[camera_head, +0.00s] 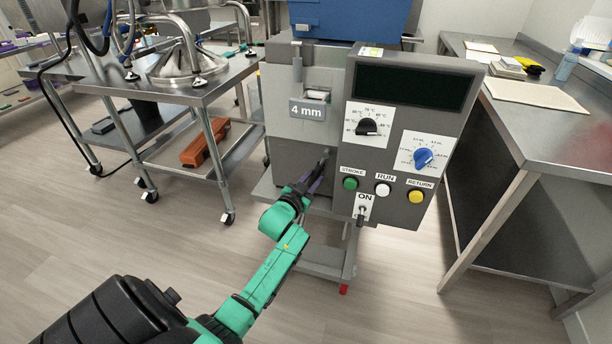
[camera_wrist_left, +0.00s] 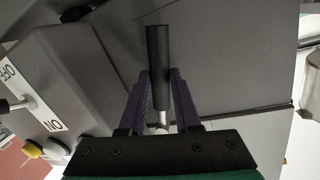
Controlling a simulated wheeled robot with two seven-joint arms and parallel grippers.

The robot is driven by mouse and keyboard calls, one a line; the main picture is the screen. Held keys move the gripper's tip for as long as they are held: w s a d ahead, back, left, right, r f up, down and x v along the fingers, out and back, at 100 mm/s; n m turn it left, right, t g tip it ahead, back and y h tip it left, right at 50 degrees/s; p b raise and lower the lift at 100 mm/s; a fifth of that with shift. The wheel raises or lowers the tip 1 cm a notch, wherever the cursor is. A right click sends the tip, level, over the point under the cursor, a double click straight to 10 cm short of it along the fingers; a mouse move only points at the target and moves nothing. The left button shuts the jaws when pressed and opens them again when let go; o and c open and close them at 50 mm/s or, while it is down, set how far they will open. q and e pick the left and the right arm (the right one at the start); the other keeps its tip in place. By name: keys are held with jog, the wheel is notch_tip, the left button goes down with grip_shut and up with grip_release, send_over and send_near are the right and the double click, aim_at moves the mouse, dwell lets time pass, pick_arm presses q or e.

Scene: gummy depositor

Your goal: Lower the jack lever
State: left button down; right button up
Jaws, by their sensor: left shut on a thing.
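The jack lever (camera_wrist_left: 157,50) is a black cylindrical handle on a short silver shaft. It stands out from the grey front of the depositor (camera_head: 292,160), left of the control panel. My left gripper (camera_head: 318,174) reaches up to the lever from below in the head view. In the left wrist view, the purple fingers of my left gripper (camera_wrist_left: 160,88) are on both sides of the lever, shut on it, with its black end sticking out beyond them. In the head view the lever is mostly hidden by the gripper. My right gripper is not in view.
The control panel (camera_head: 385,185) with knobs, buttons and an ON switch (camera_head: 362,212) is close on the right. A steel table (camera_head: 535,130) stands further right. A steel cart (camera_head: 190,92) with an orange thing (camera_head: 205,143) on its lower shelf stands left. The floor in front is clear.

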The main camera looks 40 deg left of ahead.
pick_arm(q)
jog(key=shift+w+d+r+n+t, duration=0.3)
jog(key=shift+w+d+r+n, duration=0.2)
jog(key=shift+d+n, duration=0.25)
jog(key=c, duration=0.8)
grip_release()
jog(key=shift+o, duration=0.9)
jog(key=shift+s, duration=0.1)
jog(key=shift+f, duration=0.2)
jog(key=s+d, duration=0.2)
jog(key=s, duration=1.2)
jog(key=shift+s+r+p, duration=0.2)
jog(key=shift+r+p, duration=0.1)
jog(key=shift+p, duration=0.15)
